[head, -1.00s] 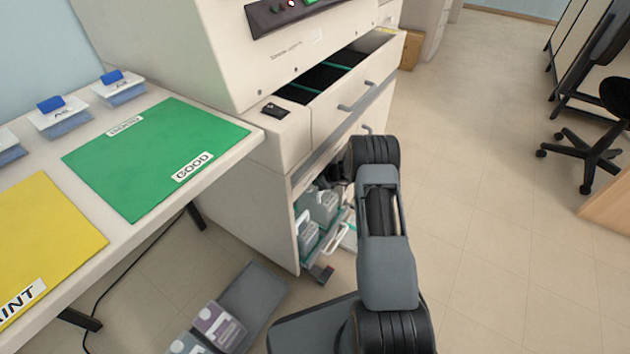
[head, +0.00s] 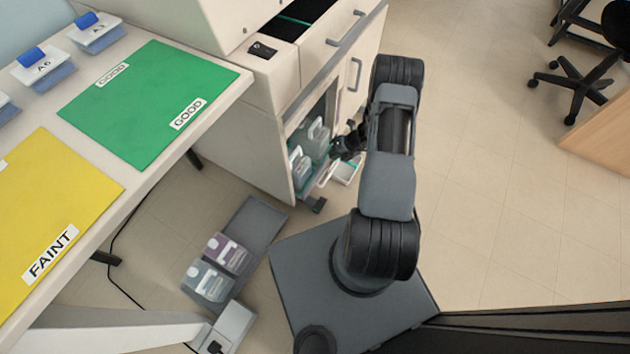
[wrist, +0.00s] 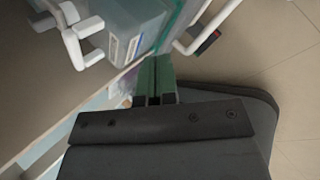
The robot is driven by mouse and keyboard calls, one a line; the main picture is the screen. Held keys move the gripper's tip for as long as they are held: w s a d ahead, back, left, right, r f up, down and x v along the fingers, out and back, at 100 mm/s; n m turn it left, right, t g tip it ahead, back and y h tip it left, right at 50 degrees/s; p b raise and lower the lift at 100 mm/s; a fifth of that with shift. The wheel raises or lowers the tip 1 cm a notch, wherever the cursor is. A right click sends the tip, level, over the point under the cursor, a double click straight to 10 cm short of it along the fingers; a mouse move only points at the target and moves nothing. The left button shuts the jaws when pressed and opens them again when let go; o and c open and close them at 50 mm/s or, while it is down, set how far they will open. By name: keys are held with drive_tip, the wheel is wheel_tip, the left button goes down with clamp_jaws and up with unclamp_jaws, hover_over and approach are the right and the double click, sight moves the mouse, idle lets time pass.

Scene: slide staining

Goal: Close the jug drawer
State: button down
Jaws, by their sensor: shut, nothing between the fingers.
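The jug drawer (head: 326,178) is low in the white cabinet and stands partly out. Pale translucent jugs (head: 316,139) sit in it. In the wrist view a jug (wrist: 134,28) is at the upper left, beside a teal edge and the drawer's white bar handle (wrist: 207,30). My gripper (wrist: 155,62) is shut with nothing in it, its green fingertips pointing toward the drawer front just below the jug. In the head view my gripper is small and dark at the cabinet opening, partly hidden by my arm. I cannot tell whether it touches the drawer.
An upper drawer (head: 318,45) of the cabinet stands open above. A table with green (head: 150,100) and yellow mats is at the left. A grey floor tray (head: 252,228) with two jugs (head: 218,268) lies left of my base. The floor on the right is clear up to an office chair (head: 585,75).

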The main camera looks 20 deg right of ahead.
drive_tip(key=s+a+f+m+g+p, duration=0.2)
drive_tip(key=s+f+m, duration=0.1)
drive_tip(key=s+m, duration=0.6)
drive_tip(key=b, duration=0.5)
approach(308, 194)
drive_tip(key=shift+y, duration=0.4)
drive_tip(key=shift+x, duration=2.4)
drive_tip(key=shift+d+f, duration=0.1)
drive_tip(key=shift+d, duration=0.05)
